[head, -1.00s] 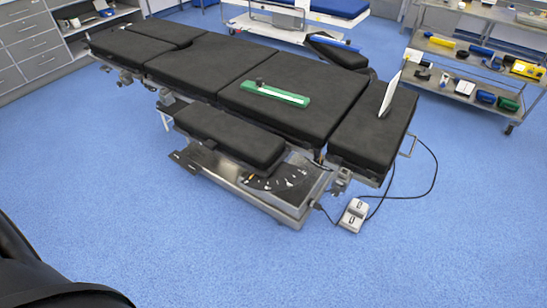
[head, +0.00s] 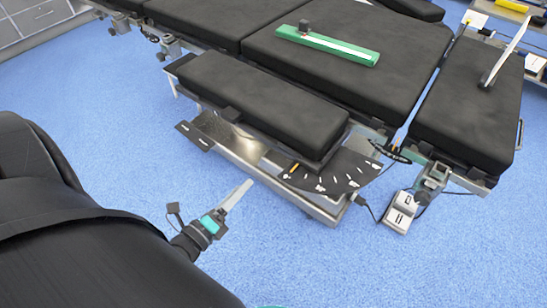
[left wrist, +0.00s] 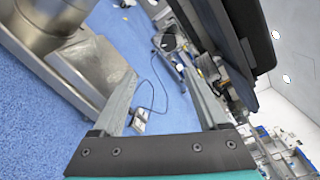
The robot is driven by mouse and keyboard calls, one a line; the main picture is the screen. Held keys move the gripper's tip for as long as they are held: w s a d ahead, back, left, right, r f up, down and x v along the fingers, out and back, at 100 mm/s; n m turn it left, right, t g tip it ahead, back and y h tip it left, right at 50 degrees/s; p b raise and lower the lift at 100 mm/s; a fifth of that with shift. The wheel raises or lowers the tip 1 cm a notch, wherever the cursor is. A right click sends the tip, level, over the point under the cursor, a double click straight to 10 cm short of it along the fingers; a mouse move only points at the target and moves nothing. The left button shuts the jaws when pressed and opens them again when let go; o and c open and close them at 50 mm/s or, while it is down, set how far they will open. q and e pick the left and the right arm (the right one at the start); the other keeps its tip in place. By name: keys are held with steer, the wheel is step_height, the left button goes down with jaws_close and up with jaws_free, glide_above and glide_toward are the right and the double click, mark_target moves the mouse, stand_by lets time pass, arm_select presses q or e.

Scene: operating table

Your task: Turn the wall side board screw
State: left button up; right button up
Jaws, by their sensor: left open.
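The black padded side board (head: 262,100) runs along the near side of the operating table, over a metal base. My left gripper (head: 240,190) is open and empty over the blue floor, in front of the base and apart from the table. In the left wrist view its two grey fingers (left wrist: 160,72) are spread, with nothing between them.
The operating table (head: 345,60) carries a green-and-white bar (head: 328,45) and an upright white panel (head: 508,48). A dark fan-shaped plate (head: 335,172) juts from the base. A white foot pedal (head: 399,213) with a cable lies on the floor. The floor (head: 330,265) in front is clear.

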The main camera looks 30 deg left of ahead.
arm_select(q)
steer(key=w+r+m+h+b, duration=0.1)
steer(key=w+m+b, duration=0.2)
steer(key=w, duration=1.1)
steer(key=shift+w+d+t+b, duration=0.3)
steer(key=shift+d+b, duration=0.05)
steer(key=shift+b, duration=0.2)
arm_select(e)
step_height(320, 180, up, 6)
steer(key=w+a+t, duration=0.1)
steer(key=t, duration=0.1)
steer(key=shift+w+a+y, duration=0.25)
steer(key=shift+w+y, duration=0.05)
arm_select(q)
jaws_close()
